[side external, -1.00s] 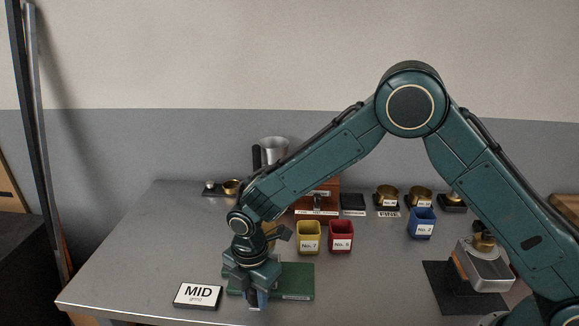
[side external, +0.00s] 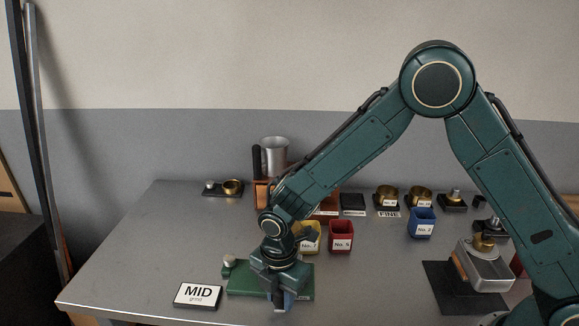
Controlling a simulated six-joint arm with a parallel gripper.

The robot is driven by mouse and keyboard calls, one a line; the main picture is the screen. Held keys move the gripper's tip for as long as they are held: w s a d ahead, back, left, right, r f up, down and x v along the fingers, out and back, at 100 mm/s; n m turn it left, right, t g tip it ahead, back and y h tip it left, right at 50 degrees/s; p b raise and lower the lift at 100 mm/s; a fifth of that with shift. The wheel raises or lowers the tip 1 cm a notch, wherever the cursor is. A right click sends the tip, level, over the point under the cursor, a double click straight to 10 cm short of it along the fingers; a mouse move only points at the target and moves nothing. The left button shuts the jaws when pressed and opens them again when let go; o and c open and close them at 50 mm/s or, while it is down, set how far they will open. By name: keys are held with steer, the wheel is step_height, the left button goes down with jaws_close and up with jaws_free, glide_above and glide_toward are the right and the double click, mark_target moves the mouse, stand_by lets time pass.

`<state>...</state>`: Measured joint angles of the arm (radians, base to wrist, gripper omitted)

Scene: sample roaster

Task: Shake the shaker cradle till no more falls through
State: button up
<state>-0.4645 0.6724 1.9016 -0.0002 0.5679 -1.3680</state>
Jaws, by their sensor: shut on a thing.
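The shaker has a green base (side external: 240,283) at the front middle of the table. A small grey knob (side external: 230,261) shows at its left end. My gripper (side external: 279,301) points down over the right half of the base, shut on the shaker cradle. The cradle is almost wholly hidden behind my gripper and wrist. A bluish bit shows at the fingertips. I cannot see whether anything falls through.
A "MID" sign (side external: 198,295) lies close to the left of the base. Behind stand a yellow cup (side external: 312,243), a red cup (side external: 341,237) and a blue cup (side external: 422,222). A scale-like device (side external: 485,270) on a dark mat is at the right.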

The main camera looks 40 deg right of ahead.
steer(key=shift+w+a, duration=2)
steer(key=shift+w, duration=0.05)
steer(key=shift+d, duration=0.1)
